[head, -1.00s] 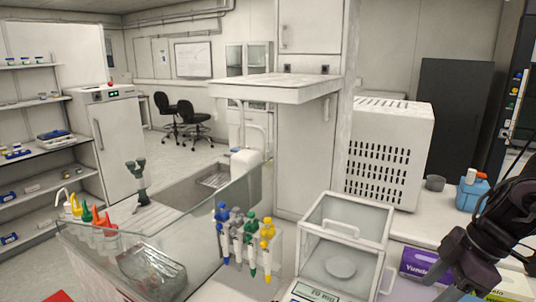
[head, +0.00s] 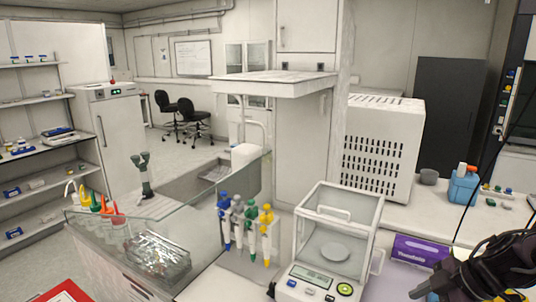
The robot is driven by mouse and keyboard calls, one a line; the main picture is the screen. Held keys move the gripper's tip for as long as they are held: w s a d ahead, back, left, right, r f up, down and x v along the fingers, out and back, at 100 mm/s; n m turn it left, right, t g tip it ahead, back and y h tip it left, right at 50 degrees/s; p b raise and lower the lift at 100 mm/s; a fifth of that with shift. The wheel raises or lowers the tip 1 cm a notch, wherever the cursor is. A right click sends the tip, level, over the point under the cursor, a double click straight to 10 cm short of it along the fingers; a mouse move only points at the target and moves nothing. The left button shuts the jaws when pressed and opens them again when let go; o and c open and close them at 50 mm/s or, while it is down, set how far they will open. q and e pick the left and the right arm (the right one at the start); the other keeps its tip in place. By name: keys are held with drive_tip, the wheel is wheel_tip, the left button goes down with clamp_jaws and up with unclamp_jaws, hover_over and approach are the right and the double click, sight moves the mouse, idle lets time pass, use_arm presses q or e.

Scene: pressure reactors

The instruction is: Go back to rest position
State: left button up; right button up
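My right arm comes in from the lower right in the head view, with black cables around it. Its dark gripper end (head: 425,289) is low, in front of the purple box and right of the balance. The fingers are too dark and small to tell open from shut, and I see nothing clearly held. My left gripper is not in view.
A glass-doored balance (head: 318,281) stands at the front centre, beside a rack of coloured pipettes (head: 251,240). A purple box (head: 421,250) lies near my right arm. A blue bottle (head: 463,188) and a perforated white machine (head: 384,150) stand behind. Glass panels (head: 190,213) edge the left bench.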

drive_tip(key=s+a+f+m+t+h, duration=0.1)
drive_tip(key=a+f+m+t+h, duration=0.35)
drive_tip(key=f, duration=0.75)
drive_tip(key=s+a+f+m+g, duration=0.1)
drive_tip(key=s+a+m+g, duration=0.25)
drive_tip(key=s, duration=0.35)
drive_tip(key=s+a+f+m+g, duration=0.2)
drive_tip(key=s+a+m, duration=0.3)
drive_tip(key=s, duration=0.3)
wheel_tip(320, 180, down, 37)
drive_tip(key=b, duration=0.8)
drive_tip(key=s+d+f+g+b, duration=0.1)
drive_tip(key=s+f+b, duration=0.3)
drive_tip(key=s+f, duration=0.6)
drive_tip(key=s+d+f+g+b, duration=0.1)
drive_tip(key=s+d+f+b, duration=0.2)
drive_tip(key=s+f, duration=0.8)
wheel_tip(320, 180, down, 6)
drive_tip(key=shift+f+n+b, duration=0.1)
drive_tip(key=shift+n+b, duration=0.3)
drive_tip(key=shift+b, duration=0.05)
